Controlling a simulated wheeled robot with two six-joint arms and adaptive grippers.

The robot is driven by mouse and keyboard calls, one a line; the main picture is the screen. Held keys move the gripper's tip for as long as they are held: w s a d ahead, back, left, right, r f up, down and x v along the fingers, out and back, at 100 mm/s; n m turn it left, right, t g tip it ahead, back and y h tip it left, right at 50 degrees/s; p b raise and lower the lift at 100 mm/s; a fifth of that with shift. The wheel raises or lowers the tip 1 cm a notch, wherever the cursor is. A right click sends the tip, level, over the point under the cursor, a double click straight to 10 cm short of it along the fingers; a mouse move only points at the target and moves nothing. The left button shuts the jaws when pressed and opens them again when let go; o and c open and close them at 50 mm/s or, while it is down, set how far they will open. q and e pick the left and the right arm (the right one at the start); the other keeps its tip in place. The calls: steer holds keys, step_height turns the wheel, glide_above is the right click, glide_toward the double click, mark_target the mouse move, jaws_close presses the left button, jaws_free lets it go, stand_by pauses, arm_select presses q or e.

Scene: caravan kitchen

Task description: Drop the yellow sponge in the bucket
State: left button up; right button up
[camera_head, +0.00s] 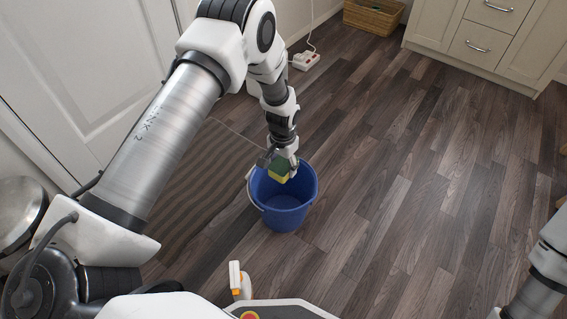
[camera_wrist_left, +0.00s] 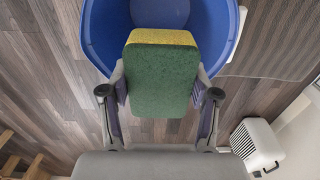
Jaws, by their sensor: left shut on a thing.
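The sponge (camera_head: 279,172) is yellow with a green side. My left gripper (camera_head: 277,163) is shut on it and holds it over the mouth of the blue bucket (camera_head: 287,215), near the bucket's far left rim. In the left wrist view the green face of the sponge (camera_wrist_left: 160,82) fills the space between the two fingers of the left gripper (camera_wrist_left: 160,95), and its yellow edge points toward the bucket (camera_wrist_left: 101,38). The bucket stands upright on the floor, and its visible inside is empty. Part of my right arm shows at the right edge, but its gripper is out of view.
A striped mat (camera_head: 200,185) lies left of the bucket. A white power strip (camera_head: 305,60) and a wicker basket (camera_head: 373,15) are at the back. Cream drawers (camera_head: 485,40) stand at the back right. The wooden floor right of the bucket is clear.

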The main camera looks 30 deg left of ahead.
arm_select(q)
step_height(320, 180, down, 7)
steer(key=b, duration=0.5)
arm_select(e)
step_height(320, 180, down, 6)
steer(key=shift+f, duration=0.25)
arm_select(q)
steer(key=o, duration=1.1)
steer(key=shift+r, duration=0.2)
arm_select(e)
steer(key=shift+r, duration=0.15)
arm_select(q)
step_height(320, 180, up, 7)
steer(key=p, duration=0.6)
steer(key=shift+p, duration=0.4)
steer(key=shift+f, duration=0.15)
arm_select(e)
step_height(320, 180, up, 6)
steer(key=shift+r, duration=0.25)
